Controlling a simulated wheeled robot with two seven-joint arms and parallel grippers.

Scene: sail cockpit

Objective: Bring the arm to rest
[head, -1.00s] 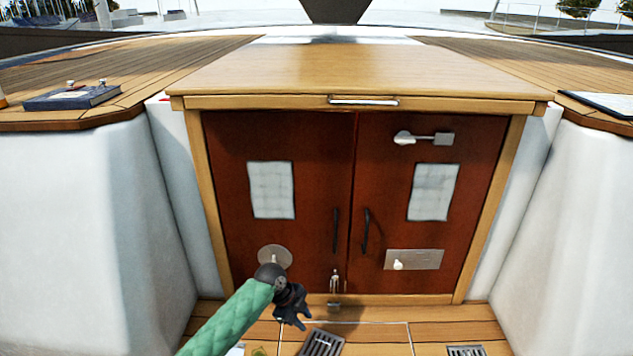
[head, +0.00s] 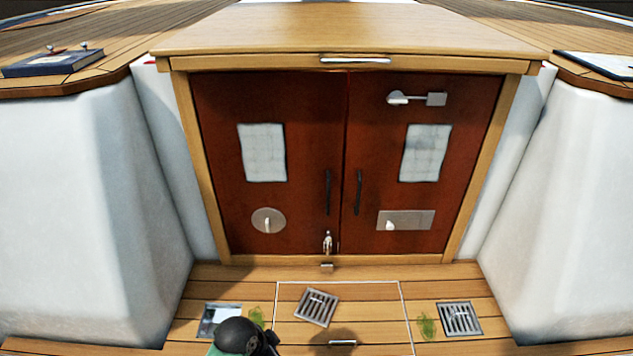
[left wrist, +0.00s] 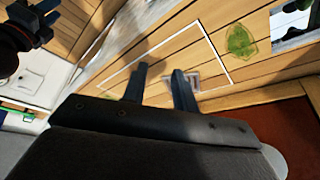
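My left arm shows in the head view only as a dark rounded joint (head: 240,335) with a bit of green sleeve at the bottom edge, low over the cockpit floor; its fingers are not clear there. In the left wrist view my left gripper (left wrist: 160,70) has its two dark fingers apart with nothing between them, above the wooden floor. A dark gripper-like part, seemingly my right gripper (left wrist: 42,24), shows at the upper left of that view, cut off by the edge; its finger gap is unclear.
Red double doors (head: 270,103) stand closed ahead. A loose grate (head: 317,307) lies askew on the floor. A square opening (head: 221,320) is at left, another grate (head: 459,319) at right. Green patches (head: 427,325) lie nearby. White walls (head: 80,200) flank both sides.

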